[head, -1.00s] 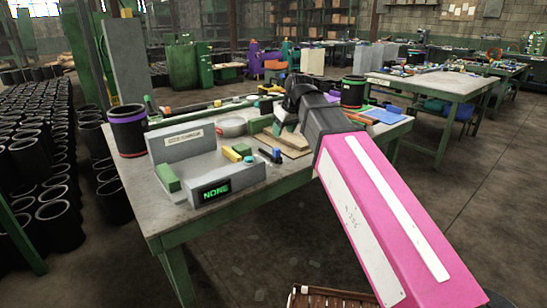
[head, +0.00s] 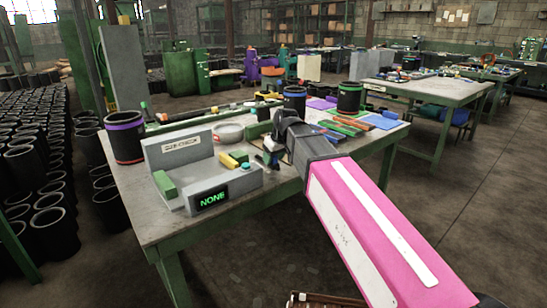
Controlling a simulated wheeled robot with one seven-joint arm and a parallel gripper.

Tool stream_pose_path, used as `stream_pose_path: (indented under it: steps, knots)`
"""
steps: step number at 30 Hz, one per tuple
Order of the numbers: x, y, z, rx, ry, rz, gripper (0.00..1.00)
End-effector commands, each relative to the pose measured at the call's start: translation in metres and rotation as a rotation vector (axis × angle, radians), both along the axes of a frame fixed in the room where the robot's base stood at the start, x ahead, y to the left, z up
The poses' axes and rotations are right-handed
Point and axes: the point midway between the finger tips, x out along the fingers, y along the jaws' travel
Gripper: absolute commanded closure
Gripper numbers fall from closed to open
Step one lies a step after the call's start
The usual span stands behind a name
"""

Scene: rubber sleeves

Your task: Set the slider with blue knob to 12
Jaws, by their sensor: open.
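A grey gauge-like fixture (head: 182,150) stands on the near left of the workbench. Its front display (head: 209,199) reads NONE in green. A yellow block (head: 231,160), a green block (head: 165,185) and a small teal-blue knob (head: 245,167) sit on or beside it. I cannot tell whether that knob belongs to the slider, and no scale mark is readable. My gripper (head: 270,153) is open, pointing down just right of the fixture at the end of my pink arm. A small dark-blue item (head: 266,160) shows at its fingers, partly hidden; contact cannot be told.
A black sleeve with a purple band (head: 123,137) stands at the bench's left edge. Black sleeves with blue (head: 295,101) and green (head: 350,97) bands stand at the back right. A white round dish (head: 229,132) lies behind the fixture. Coloured flat pieces (head: 345,128) lie right of my wrist.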

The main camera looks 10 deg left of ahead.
Motion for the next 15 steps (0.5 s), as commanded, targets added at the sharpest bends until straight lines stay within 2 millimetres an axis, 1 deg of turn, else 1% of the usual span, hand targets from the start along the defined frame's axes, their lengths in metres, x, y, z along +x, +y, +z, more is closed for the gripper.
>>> stream_pose_path:
  steps: [8, 9, 11, 12, 13, 15]
  knots:
    - [0.0002, 0.0002, -0.0006, 0.0, 0.0, 0.0, 0.47]
    - [0.0002, 0.0002, -0.0006, 0.0, 0.0, 0.0, 0.6]
    - [0.0002, 0.0002, -0.0006, 0.0, 0.0, 0.0, 0.79]
    - [0.0001, 0.0002, -0.0006, 0.0, 0.0, 0.0, 0.92]
    - [0.0001, 0.0001, -0.0006, 0.0, 0.0, 0.0, 1.0]
    - [0.0001, 0.0001, -0.0006, 0.0, 0.0, 0.0, 1.0]
